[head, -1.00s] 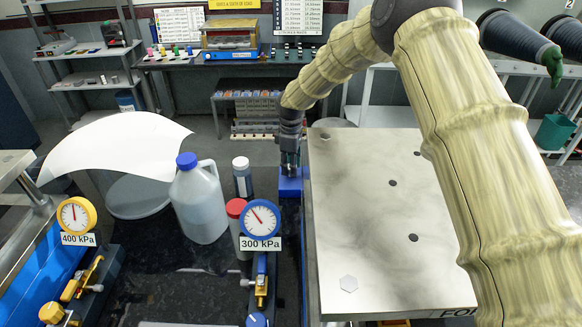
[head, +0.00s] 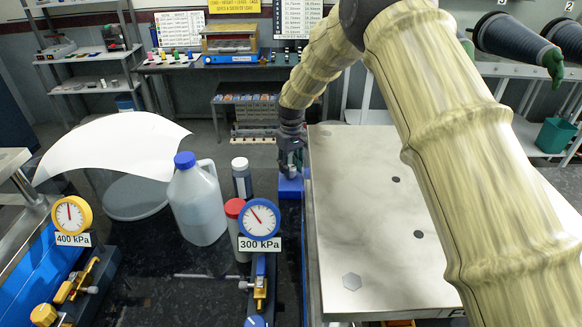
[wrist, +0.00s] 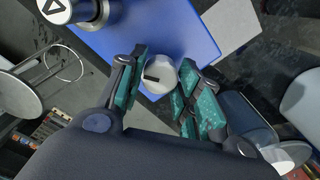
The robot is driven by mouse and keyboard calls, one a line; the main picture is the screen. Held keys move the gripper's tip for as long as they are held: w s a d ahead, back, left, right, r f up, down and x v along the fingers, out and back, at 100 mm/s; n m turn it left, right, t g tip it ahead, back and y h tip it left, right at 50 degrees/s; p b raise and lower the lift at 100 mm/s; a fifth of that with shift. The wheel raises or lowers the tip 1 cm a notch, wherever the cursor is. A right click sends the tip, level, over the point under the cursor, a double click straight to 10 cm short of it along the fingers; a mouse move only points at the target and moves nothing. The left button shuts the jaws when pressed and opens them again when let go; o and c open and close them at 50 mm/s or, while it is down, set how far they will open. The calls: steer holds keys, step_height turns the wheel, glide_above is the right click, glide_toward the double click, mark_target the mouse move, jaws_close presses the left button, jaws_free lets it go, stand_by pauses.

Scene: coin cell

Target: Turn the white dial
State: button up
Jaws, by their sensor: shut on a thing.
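The white dial (wrist: 158,77) shows in the wrist view as a round white knob with a dark mark, on a blue block (wrist: 190,35). My gripper (wrist: 160,88) has its two teal-padded fingers on either side of the dial, shut on it. In the head view my gripper (head: 291,160) points down at the blue block (head: 290,186), just left of the large metal plate. The dial itself is hidden there behind the fingers.
A metal plate (head: 370,235) stands right of the gripper.

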mark_target(291, 167)
stand_by(0.4)
steer(key=o, duration=1)
steer(key=shift+o, duration=0.2)
steer(key=shift+r, duration=0.1)
step_height(291, 167, up, 12)
